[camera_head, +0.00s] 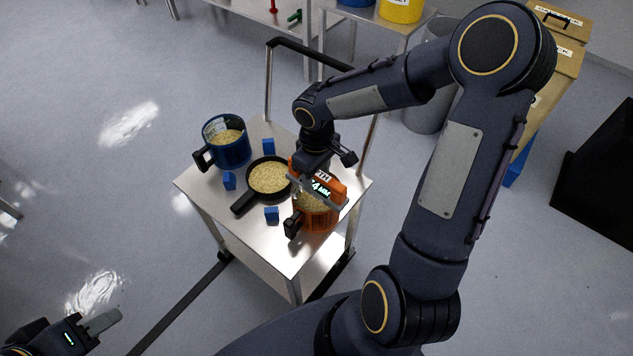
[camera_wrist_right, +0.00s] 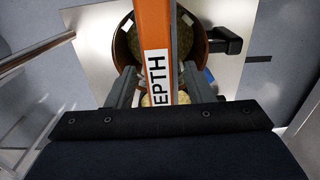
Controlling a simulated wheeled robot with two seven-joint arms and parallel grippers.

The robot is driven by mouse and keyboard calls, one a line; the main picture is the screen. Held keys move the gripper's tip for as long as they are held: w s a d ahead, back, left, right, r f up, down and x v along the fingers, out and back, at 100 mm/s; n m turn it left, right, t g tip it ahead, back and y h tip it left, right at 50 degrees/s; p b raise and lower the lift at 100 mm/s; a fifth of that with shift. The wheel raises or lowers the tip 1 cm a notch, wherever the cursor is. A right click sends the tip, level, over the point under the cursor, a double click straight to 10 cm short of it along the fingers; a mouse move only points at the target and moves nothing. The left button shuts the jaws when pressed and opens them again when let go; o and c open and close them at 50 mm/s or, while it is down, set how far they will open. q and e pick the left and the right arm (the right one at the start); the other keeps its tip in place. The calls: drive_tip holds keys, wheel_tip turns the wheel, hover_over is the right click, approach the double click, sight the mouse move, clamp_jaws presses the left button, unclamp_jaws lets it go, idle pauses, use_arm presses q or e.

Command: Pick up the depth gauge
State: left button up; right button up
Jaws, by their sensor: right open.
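The depth gauge (camera_head: 328,181) is an orange bar with a white label and a lit reading that looks like "4 MM". It lies across the top of an orange pot (camera_head: 320,222) of pale grain on the cart. In the right wrist view the gauge (camera_wrist_right: 155,35) runs between the two fingers of my right gripper (camera_wrist_right: 161,90), with a gap on each side. My right gripper (camera_head: 318,172) is open over the gauge, its fingertips partly hidden in the head view. My left gripper (camera_head: 98,325) is low at the far left, away from the cart, empty as far as I see.
The steel cart (camera_head: 258,238) also holds a blue pot (camera_head: 233,152) and a black pan (camera_head: 244,201), both with grain, and several small blue blocks (camera_head: 271,214). The cart's handle frame (camera_head: 268,85) rises behind. A grey bin (camera_head: 428,110) stands beyond it. Left floor is clear.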

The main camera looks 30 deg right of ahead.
clamp_jaws()
idle(0.3)
drive_tip(key=shift+r, duration=0.15)
